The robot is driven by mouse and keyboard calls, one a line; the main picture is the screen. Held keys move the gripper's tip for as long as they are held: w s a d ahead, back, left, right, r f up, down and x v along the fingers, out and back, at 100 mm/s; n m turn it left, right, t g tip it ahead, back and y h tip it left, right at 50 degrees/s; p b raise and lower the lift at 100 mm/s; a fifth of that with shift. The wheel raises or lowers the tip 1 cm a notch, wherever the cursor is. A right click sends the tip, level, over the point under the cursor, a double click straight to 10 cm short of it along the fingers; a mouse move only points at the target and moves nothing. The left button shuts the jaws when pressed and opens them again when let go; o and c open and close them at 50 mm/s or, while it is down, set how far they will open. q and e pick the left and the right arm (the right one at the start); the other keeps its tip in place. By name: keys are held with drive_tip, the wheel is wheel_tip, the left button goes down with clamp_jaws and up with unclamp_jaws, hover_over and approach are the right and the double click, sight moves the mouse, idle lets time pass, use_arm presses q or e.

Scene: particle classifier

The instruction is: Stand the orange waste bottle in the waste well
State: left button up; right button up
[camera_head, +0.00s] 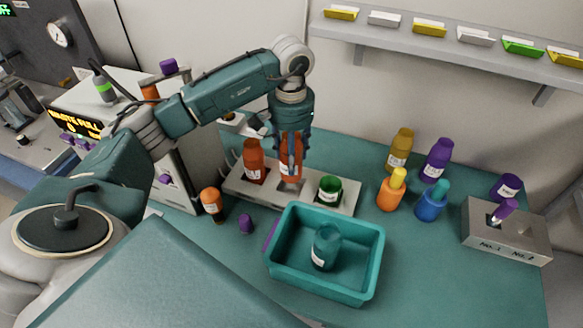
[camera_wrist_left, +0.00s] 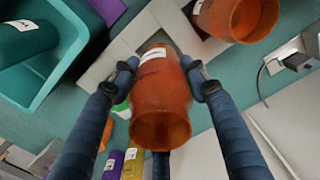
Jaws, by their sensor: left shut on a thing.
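My left gripper (camera_head: 291,142) is shut on an orange bottle (camera_head: 290,166), which is upright over the middle of a grey rack (camera_head: 238,187). The bottle also shows between the fingers in the left wrist view (camera_wrist_left: 160,92), its open mouth toward the camera. A dark well opening (camera_head: 289,186) shows below the bottle; I cannot tell whether the base has entered it. A second red-orange bottle (camera_head: 253,162) stands at the rack's left end, and it also shows in the left wrist view (camera_wrist_left: 240,14). My right gripper is not in view.
A green cup (camera_head: 330,190) sits at the rack's right end. A teal bin (camera_head: 368,250) holding a teal jar (camera_head: 325,250) is in front. A small orange bottle (camera_head: 212,205) and purple cap (camera_head: 246,224) stand left. Several coloured bottles and a grey block (camera_head: 505,236) stand right.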

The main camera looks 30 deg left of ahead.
use_arm(q)
drive_tip(key=shift+f, duration=1.1)
wheel_tip(320, 180, down, 3)
drive_tip(key=shift+f+p, duration=0.2)
drive_tip(key=shift+p, duration=0.4)
drive_tip(key=shift+f, duration=0.2)
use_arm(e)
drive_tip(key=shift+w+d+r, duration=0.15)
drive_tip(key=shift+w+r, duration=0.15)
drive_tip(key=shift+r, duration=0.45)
use_arm(q)
drive_tip(key=shift+f, duration=0.1)
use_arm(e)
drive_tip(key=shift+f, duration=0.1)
use_arm(q)
drive_tip(key=shift+f+b, duration=0.1)
drive_tip(key=shift+b, duration=0.2)
drive_tip(key=o, duration=1.2)
drive_tip(key=shift+c, duration=0.2)
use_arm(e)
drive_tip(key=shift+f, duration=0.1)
